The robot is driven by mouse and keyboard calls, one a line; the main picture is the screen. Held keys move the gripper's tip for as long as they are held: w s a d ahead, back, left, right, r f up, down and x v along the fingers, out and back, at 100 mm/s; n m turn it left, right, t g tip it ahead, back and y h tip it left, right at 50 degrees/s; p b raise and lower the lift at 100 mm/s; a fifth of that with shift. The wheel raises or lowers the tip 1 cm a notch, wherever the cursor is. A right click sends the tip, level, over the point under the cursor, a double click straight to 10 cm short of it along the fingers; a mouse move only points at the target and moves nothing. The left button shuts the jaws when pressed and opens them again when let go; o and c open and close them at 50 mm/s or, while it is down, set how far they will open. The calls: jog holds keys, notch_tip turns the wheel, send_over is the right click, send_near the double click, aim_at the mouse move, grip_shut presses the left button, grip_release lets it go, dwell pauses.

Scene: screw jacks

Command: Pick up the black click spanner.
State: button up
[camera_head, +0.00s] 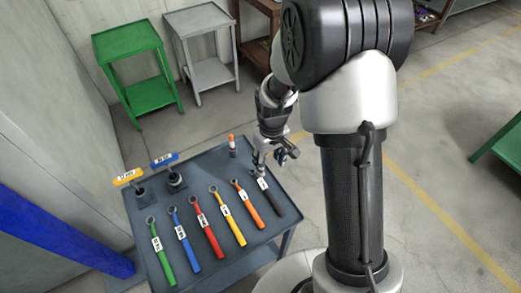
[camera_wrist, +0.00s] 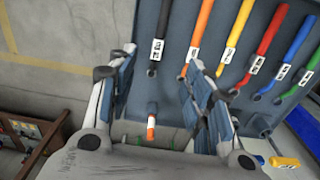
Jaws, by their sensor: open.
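The black click spanner (camera_head: 267,190) lies at the right end of a row of coloured spanners on the grey table (camera_head: 217,252). It has a black handle and a white label. In the wrist view the black spanner (camera_wrist: 160,40) lies beyond my fingers, its ring end between them in the picture. My gripper (camera_head: 272,158) is near the ring end of the black spanner in the head view, apparently above the table. In the wrist view my gripper (camera_wrist: 165,80) has its two fingers wide apart with nothing between them.
Orange (camera_head: 248,205), yellow, red, blue and green spanners lie left of the black one. Two screw jacks with a yellow (camera_head: 128,177) and a blue (camera_head: 164,160) top stand at the table's left back. An orange-topped upright object (camera_head: 232,145) stands near the back edge.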

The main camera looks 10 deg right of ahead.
jog(key=b, duration=0.3)
send_over(268, 192)
notch_tip(268, 192, down, 14)
jog(key=shift+f+b, duration=1.35)
jog(key=shift+f, duration=1.8)
jog(key=shift+c, duration=0.4)
grip_shut()
jog(key=shift+r, duration=0.1)
